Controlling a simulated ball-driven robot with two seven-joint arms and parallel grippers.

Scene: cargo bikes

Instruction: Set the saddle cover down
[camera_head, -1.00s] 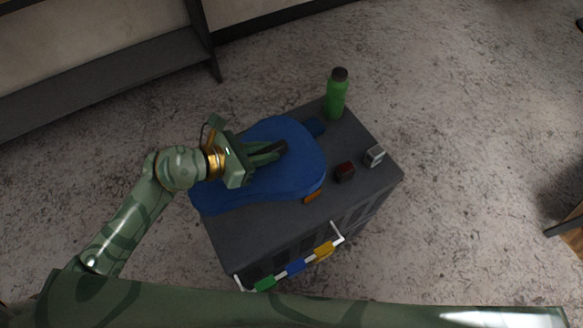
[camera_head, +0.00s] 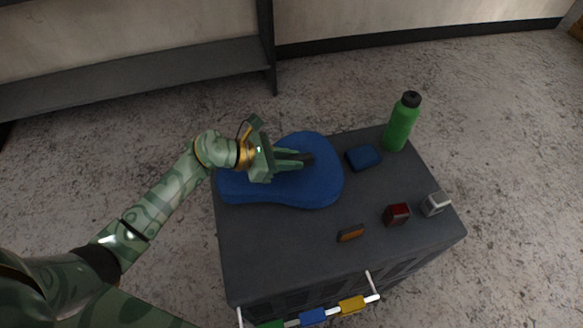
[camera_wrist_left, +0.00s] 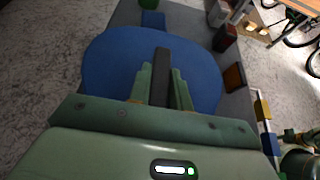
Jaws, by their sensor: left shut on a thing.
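The blue saddle cover (camera_head: 318,185) is at the left part of the dark grey cabinet top (camera_head: 290,245), with its narrow end toward the left edge. I cannot tell whether its underside touches the top. My left gripper (camera_head: 306,160) is over the cover, shut on a dark strip or handle on its upper side. In the left wrist view the cover (camera_wrist_left: 205,75) spreads out beneath the fingers (camera_wrist_left: 160,82), and the dark strip lies between them.
On the top stand a green bottle (camera_head: 399,125), a small blue block (camera_head: 363,157), a dark red block (camera_head: 397,214), a silver block (camera_head: 435,204) and an orange block (camera_head: 351,233). A rail with coloured pieces (camera_head: 313,316) runs along the front. The front middle is clear.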

